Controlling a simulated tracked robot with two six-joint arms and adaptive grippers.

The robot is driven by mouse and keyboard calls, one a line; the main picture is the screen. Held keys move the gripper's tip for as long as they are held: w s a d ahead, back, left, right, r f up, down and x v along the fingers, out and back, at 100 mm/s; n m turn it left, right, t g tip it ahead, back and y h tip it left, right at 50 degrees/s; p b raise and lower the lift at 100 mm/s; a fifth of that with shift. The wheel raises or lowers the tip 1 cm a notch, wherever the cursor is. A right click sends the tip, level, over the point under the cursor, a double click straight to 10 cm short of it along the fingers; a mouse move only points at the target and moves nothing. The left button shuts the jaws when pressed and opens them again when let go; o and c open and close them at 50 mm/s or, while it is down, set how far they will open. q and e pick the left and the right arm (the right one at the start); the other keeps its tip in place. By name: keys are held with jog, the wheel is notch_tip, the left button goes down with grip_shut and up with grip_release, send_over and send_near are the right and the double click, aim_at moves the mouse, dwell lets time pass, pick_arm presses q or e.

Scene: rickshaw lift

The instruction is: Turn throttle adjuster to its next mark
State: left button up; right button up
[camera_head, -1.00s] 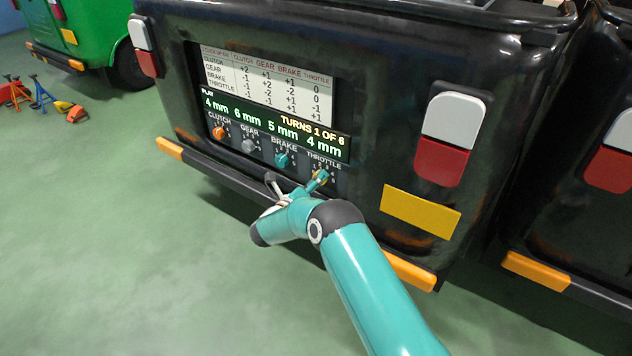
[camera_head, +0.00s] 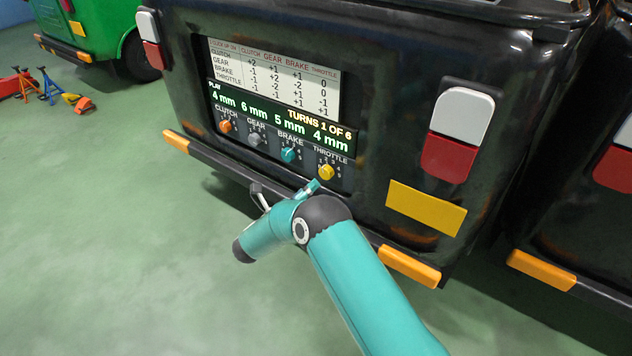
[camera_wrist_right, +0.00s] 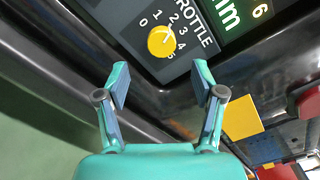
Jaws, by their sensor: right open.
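The throttle adjuster (camera_head: 326,172) is a yellow knob at the right end of the panel's knob row. It also shows in the right wrist view (camera_wrist_right: 161,41), ringed by numbers, with a pale pointer line on its face. My right gripper (camera_head: 290,190) is below the knob and apart from it. In the right wrist view the two fingers of my right gripper (camera_wrist_right: 161,82) are spread, with nothing between them, and the knob lies beyond the tips. The display (camera_head: 280,118) reads "TURNS 1 OF 6" and 4, 6, 5 and 4 mm. My left gripper is not visible.
The orange clutch knob (camera_head: 225,126), grey gear knob (camera_head: 254,139) and teal brake knob (camera_head: 288,155) sit left of the throttle adjuster. A table of numbers (camera_head: 275,75) is above the display. The black bumper (camera_head: 235,178) juts out below the panel. Open green floor lies to the left.

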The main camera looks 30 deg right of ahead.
jog(key=shift+v, duration=2.2)
